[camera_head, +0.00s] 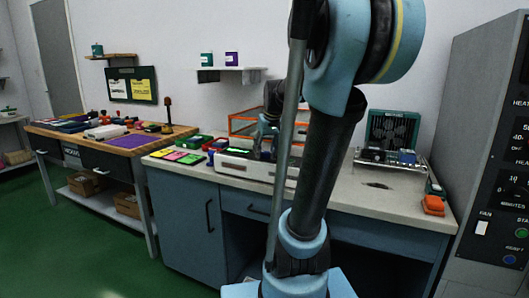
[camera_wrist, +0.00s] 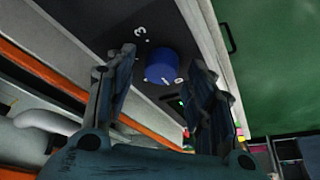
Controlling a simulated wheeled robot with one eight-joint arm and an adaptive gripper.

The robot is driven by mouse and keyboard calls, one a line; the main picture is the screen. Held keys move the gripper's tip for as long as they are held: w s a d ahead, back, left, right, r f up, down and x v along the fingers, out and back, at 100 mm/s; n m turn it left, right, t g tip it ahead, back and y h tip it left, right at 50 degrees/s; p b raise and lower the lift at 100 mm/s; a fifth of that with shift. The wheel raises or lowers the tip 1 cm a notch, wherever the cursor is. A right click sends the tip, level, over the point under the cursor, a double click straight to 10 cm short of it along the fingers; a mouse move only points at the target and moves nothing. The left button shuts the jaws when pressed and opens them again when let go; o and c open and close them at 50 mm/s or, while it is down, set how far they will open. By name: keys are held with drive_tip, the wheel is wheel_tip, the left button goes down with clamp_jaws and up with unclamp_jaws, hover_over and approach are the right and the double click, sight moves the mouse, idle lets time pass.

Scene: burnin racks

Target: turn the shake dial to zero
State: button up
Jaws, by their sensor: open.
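The shake dial is a round blue knob (camera_wrist: 161,66) on a dark panel in the wrist view. A white "3" shows to its upper left and white marks show at its lower edge; its exact setting is unclear. My gripper (camera_wrist: 165,70) is open, its two dark fingers to the left and right of the knob in the picture. I cannot tell whether either finger touches it. In the head view my gripper (camera_head: 264,137) is over the white shaker unit (camera_head: 237,169) on the counter, partly behind my arm. The dial is not discernible there.
An orange-framed rack (camera_head: 243,116) stands right behind my gripper. Coloured cards (camera_head: 183,156) lie left of the unit. A fan device (camera_head: 393,135) and an orange item (camera_head: 433,205) are at the right. The countertop between (camera_head: 350,190) is mostly clear.

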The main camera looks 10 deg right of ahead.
drive_tip(key=v, duration=1.1)
drive_tip(key=shift+r, duration=0.3)
drive_tip(key=shift+s, duration=0.1)
drive_tip(key=s+f+m+g, duration=0.1)
drive_tip(key=s+f, duration=0.9)
drive_tip(key=f, duration=0.3)
drive_tip(key=s+a+f+g, duration=0.1)
drive_tip(key=s+f, duration=1)
drive_tip(key=f, duration=0.3)
drive_tip(key=shift+a+f+m+h, duration=0.2)
drive_tip(key=shift+f+m+h, duration=0.1)
drive_tip(key=shift+m+h, duration=0.1)
drive_tip(key=shift+c, duration=0.5)
